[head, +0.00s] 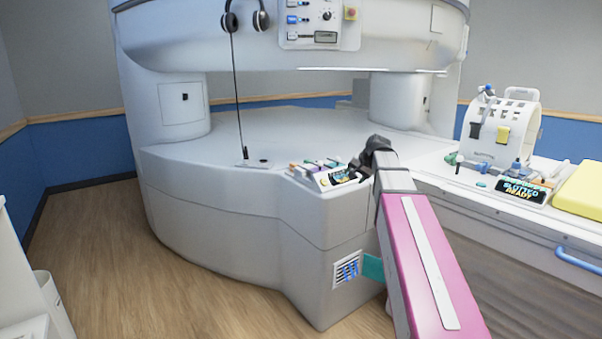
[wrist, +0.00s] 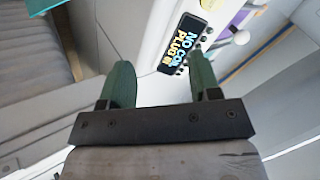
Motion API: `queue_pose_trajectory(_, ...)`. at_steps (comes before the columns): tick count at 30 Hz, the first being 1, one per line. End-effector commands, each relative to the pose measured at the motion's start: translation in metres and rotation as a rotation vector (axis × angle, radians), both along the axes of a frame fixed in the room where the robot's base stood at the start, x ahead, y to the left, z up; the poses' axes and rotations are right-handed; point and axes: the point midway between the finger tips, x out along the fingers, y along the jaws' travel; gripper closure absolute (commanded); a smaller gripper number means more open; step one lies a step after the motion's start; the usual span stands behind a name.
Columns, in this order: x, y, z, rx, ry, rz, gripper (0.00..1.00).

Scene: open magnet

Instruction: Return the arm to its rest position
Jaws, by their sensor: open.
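My arm, with a pink and white link, reaches from the lower right of the head view toward the magnet's front corner. Its dark wrist joint is beside a small control panel (head: 312,176). In the head view my gripper's fingers cannot be made out clearly. In the wrist view my gripper (wrist: 160,63) has two dark green fingers spread apart with nothing between them. A lit display (wrist: 184,44), with words that seem to read "NO COIL PLUG IN", shows beyond the fingers.
The white magnet base (head: 230,190) fills the middle. A patient table (head: 490,225) on the right bears a coil frame (head: 513,112), a "SLOTTED READY" display (head: 523,191) and a yellow pad (head: 582,190). The wood floor (head: 150,265) at left is clear.

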Motion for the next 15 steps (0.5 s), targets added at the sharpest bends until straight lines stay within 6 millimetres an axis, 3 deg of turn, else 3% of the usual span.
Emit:
queue_pose_trajectory(1,-0.015,0.003,-0.027,-0.025,0.028,0.016,0.43)
queue_pose_trajectory(6,-0.050,0.010,-0.098,-0.107,0.110,0.073,0.43)
queue_pose_trajectory(15,-0.128,0.018,-0.209,-0.245,0.256,0.192,0.43)
